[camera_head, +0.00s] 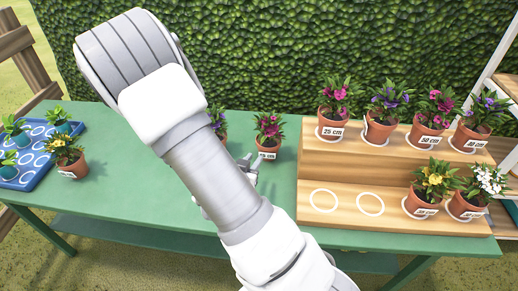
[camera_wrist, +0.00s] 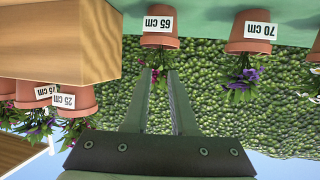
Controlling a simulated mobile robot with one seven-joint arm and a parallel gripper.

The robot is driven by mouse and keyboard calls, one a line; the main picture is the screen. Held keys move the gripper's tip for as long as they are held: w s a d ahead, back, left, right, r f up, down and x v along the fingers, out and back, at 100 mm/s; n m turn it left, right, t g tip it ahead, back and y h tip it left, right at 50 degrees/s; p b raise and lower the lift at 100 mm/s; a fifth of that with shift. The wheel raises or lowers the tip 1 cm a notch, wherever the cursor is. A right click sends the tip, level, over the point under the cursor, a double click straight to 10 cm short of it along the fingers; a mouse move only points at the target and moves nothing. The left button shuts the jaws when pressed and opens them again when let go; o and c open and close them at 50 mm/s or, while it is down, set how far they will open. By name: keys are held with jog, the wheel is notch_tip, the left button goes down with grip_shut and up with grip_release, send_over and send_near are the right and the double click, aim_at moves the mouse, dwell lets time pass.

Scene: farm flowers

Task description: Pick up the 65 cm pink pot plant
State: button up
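The 65 cm pot plant is a terracotta pot with pink flowers and a white label. In the head view this pot (camera_head: 268,152) stands on the green table, just right of my arm. In the wrist view, which is upside down, the 65 cm pot (camera_wrist: 160,38) is at the top middle, beyond the fingertips. My gripper (camera_wrist: 162,76) is open, with nothing between its fingers. In the head view my gripper (camera_head: 247,163) is partly hidden by my arm and is close to the pot's left front; I cannot tell whether they touch.
The 70 cm purple plant (camera_wrist: 250,32) stands beside it, partly behind my arm in the head view. A stepped wooden stand (camera_head: 330,170) at right holds several potted plants; two front rings are empty. A blue tray (camera_head: 48,165) and a yellow plant (camera_head: 70,158) are at left.

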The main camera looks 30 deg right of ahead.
jog(key=b, duration=1)
send_near(269, 145)
jog(key=w+d, duration=0.3)
jog(key=shift+w+d+r, duration=0.2)
jog(key=shift+r, duration=0.15)
jog(key=b+x, duration=0.1)
jog(key=x, duration=0.3)
jog(key=shift+d+f, duration=0.2)
jog(key=shift+w+d, duration=0.25)
jog(key=shift+w, duration=0.1)
grip_shut()
dwell(0.4)
